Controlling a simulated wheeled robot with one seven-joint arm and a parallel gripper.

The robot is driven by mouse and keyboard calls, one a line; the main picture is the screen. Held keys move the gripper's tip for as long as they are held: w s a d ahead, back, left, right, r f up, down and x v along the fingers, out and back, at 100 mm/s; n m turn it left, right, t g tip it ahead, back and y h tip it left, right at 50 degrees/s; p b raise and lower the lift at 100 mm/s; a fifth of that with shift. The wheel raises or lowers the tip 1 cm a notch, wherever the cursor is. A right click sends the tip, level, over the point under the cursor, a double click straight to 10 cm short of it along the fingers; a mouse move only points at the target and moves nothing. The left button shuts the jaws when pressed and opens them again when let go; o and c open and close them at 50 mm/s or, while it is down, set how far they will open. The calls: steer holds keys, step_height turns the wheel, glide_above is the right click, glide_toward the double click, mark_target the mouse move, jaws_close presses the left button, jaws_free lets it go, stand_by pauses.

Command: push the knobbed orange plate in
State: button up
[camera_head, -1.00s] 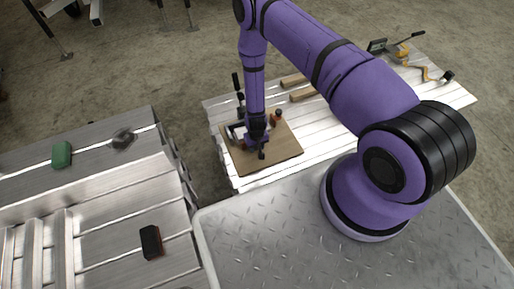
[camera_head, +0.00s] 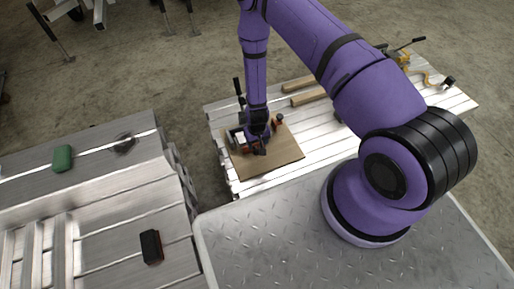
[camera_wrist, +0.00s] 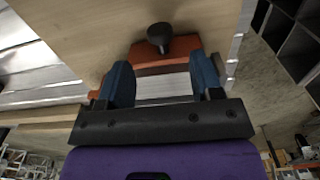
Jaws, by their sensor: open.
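The orange plate (camera_wrist: 176,53) shows in the wrist view at the edge of a wooden board (camera_wrist: 85,25). Its round black knob (camera_wrist: 160,35) points toward the camera. My gripper (camera_wrist: 163,75) has its two blue fingers spread apart, one to each side of the view, with the plate just beyond the gap. I cannot tell whether a finger touches the plate. In the head view my gripper (camera_head: 259,146) is low over the board, and it hides much of the fixture there.
The board (camera_head: 277,157) lies on a slatted aluminium trailer bed (camera_head: 312,132). Wooden bars (camera_head: 308,97) and a yellow tool (camera_head: 402,58) lie behind. A small red-and-dark piece (camera_head: 278,121) stands on the board. The left trailer carries a green object (camera_head: 62,158) and a black block (camera_head: 151,246).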

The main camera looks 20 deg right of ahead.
mark_target(257, 150)
steer(key=shift+r, duration=2.1)
